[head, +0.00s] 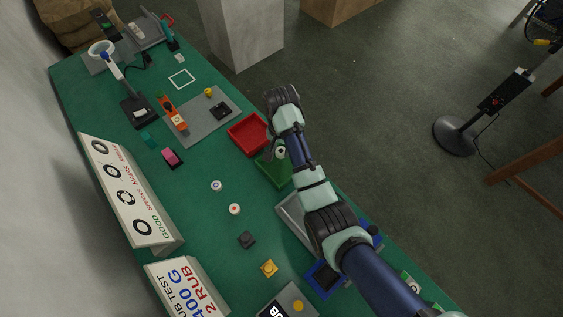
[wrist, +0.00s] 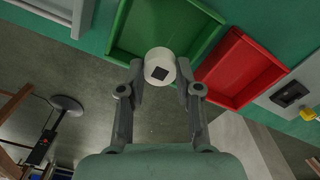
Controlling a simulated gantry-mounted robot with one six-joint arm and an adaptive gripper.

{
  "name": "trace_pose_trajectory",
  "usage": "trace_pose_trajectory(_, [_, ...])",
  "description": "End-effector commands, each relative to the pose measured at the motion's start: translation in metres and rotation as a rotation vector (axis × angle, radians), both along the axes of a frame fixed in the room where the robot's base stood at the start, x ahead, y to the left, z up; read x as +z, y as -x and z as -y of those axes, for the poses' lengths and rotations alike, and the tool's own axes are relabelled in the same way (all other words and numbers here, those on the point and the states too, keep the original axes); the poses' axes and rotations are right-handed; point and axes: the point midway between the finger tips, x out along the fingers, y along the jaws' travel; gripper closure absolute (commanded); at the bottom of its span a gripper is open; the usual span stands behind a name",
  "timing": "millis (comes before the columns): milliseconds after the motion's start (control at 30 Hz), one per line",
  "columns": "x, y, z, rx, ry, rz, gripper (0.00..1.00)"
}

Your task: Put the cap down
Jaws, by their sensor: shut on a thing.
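My gripper (wrist: 160,78) is shut on a white round cap (wrist: 160,62), one finger on each side of it. The cap's face has a dark square print. In the wrist view the cap overlaps the near edge of the green tray (wrist: 205,37). In the head view the cap (head: 280,150) shows beside my forearm, over the green tray (head: 268,172); my fingers there are mostly hidden. How high the cap is above the tray I cannot tell. The visible part of the green tray looks empty.
The red tray (head: 244,132) adjoins the green one, and a grey tray (head: 290,208) lies on its other side. Two white caps (head: 216,185) (head: 234,209) stand on the green table. A sign with printed rings (head: 122,190) lines the left edge. The floor lies beyond the trays.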

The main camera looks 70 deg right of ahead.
Motion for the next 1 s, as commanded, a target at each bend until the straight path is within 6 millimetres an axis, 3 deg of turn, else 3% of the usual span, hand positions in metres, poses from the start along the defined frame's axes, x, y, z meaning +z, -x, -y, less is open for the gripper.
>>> trace_pose_trajectory(33, [-0.017,0.001,-0.001,0.0,-0.003,-0.003,1.0])
trace_pose_trajectory(133, [-0.039,0.0,0.0,0.0,-0.002,-0.001,1.0])
trace_pose_trajectory(433, [-0.056,0.0,0.0,0.0,0.0,0.0,1.0])
trace_pose_trajectory(633, [-0.092,0.0,-0.001,0.0,-0.002,-0.001,1.0])
trace_pose_trajectory(1000, [-0.098,0.0,0.0,0.0,0.0,0.0,1.0])
